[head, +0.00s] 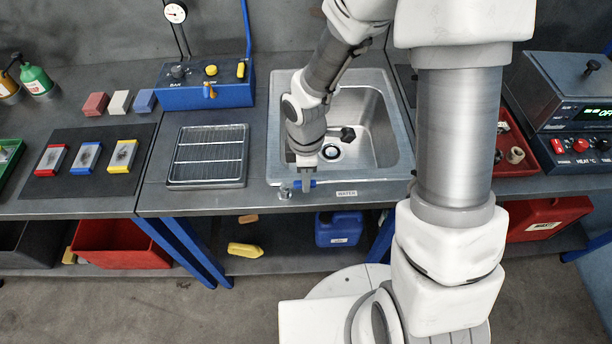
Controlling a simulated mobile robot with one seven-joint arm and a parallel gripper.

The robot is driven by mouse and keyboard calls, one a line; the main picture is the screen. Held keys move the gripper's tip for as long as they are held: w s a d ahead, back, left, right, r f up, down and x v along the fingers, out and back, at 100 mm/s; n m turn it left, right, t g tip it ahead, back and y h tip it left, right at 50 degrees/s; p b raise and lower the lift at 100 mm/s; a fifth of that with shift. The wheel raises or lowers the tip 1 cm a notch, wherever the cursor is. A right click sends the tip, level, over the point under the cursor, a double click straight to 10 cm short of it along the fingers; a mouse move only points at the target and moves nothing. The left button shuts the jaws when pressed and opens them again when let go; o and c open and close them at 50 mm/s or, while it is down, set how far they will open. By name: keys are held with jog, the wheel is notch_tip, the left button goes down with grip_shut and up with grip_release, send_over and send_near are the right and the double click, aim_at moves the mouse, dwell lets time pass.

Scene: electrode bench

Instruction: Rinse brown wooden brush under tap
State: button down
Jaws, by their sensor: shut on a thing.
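My gripper (305,172) points down at the front left rim of the steel sink (385,172). It is shut on a blue lever (307,183) on a small grey fitting (285,192), just left of the WATER label (346,193). The fingers partly cover the lever. A black piece (348,133), perhaps the tap's outlet, shows over the basin near the drain (331,152). My arm hides part of the sink's left side and back edge. I cannot make out a brown wooden brush; I see no running water clearly.
A wire-racked tray (208,155) lies left of the sink. Behind it stands a blue control box (206,94). A dark mat (60,180) holds red, blue and yellow framed pieces. A red tray (522,160) and a heater unit (575,120) are at right.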

dwell(0.9)
jog(key=shift+s+m+b, duration=0.25)
jog(key=shift+m+b, duration=0.2)
jog(key=shift+m, duration=0.25)
jog(key=shift+s+a+m+b, duration=0.15)
jog(key=shift+s+m+b, duration=0.25)
jog(key=shift+m, duration=0.6)
jog(key=shift+s, duration=0.1)
jog(key=c, duration=0.8)
grip_release()
jog(key=shift+o, duration=0.2)
jog(key=shift+r, duration=0.15)
notch_tip(320, 180, up, 17)
jog(key=p, duration=0.2)
jog(key=shift+r, duration=0.15)
